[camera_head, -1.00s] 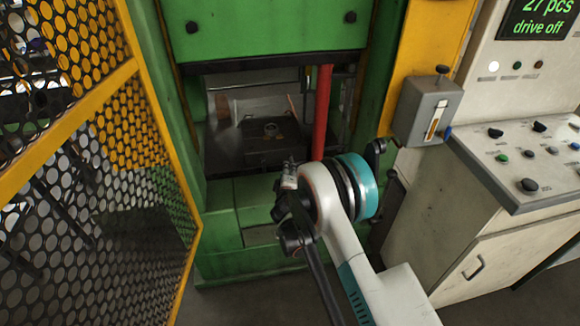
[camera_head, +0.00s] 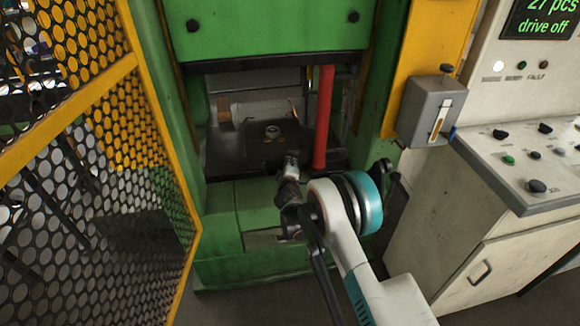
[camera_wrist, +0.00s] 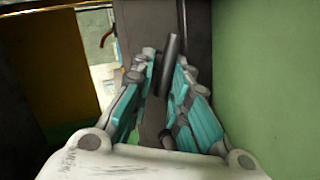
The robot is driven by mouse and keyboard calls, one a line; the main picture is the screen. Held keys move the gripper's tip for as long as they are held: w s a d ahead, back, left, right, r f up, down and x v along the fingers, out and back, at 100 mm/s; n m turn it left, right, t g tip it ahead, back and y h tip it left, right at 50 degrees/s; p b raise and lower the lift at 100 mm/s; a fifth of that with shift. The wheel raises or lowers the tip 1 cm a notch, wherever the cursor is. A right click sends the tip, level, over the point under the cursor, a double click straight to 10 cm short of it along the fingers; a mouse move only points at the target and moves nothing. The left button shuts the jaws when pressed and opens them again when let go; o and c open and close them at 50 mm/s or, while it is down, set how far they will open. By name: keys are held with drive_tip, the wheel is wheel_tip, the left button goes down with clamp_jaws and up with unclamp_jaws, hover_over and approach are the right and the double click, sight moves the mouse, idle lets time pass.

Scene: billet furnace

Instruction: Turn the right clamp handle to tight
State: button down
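My gripper (camera_head: 291,163) is at the front edge of the green press's dark bed (camera_head: 230,160), left of the red post (camera_head: 323,115). In the wrist view my gripper (camera_wrist: 165,62) has two teal-padded fingers standing apart. A dark elongated bar, seemingly the clamp handle (camera_wrist: 170,58), stands slightly tilted between the fingertips. It looks close to the right finger; I cannot tell whether it touches either one. A dark round end (camera_wrist: 168,138) shows lower between the fingers. The handle's base and its tightness cannot be made out.
A small round part (camera_head: 272,131) sits on the bed. The yellow mesh guard (camera_head: 185,235) stands at the left. A grey box (camera_head: 430,110) and the control desk (camera_head: 520,205) are at the right. A green wall (camera_wrist: 270,80) is close on the right in the wrist view.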

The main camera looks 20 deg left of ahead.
drive_tip(key=shift+s+f+m, duration=0.15)
drive_tip(key=shift+m, duration=0.15)
idle(0.4)
drive_tip(key=shift+m+g, duration=0.3)
drive_tip(key=m, duration=0.1)
drive_tip(key=m+y, duration=0.1)
drive_tip(key=m+g+y, duration=0.1)
drive_tip(key=shift+d+r+m, duration=0.25)
drive_tip(key=shift+r+m, duration=0.05)
drive_tip(key=shift+r, duration=0.05)
drive_tip(key=m, duration=0.1)
drive_tip(key=m+g+y, duration=0.1)
drive_tip(key=m+y, duration=0.1)
drive_tip(key=shift+w+d+r, duration=0.15)
drive_tip(key=shift+w+d, duration=0.05)
drive_tip(key=shift+w, duration=0.05)
drive_tip(key=shift+w+m+g+y, duration=0.1)
drive_tip(key=shift+m+g+y, duration=0.4)
drive_tip(key=shift+m, duration=0.4)
drive_tip(key=shift+r, duration=0.1)
drive_tip(key=c, duration=1.7)
unclamp_jaws()
drive_tip(key=shift+a, duration=0.1)
drive_tip(key=shift+o, duration=0.2)
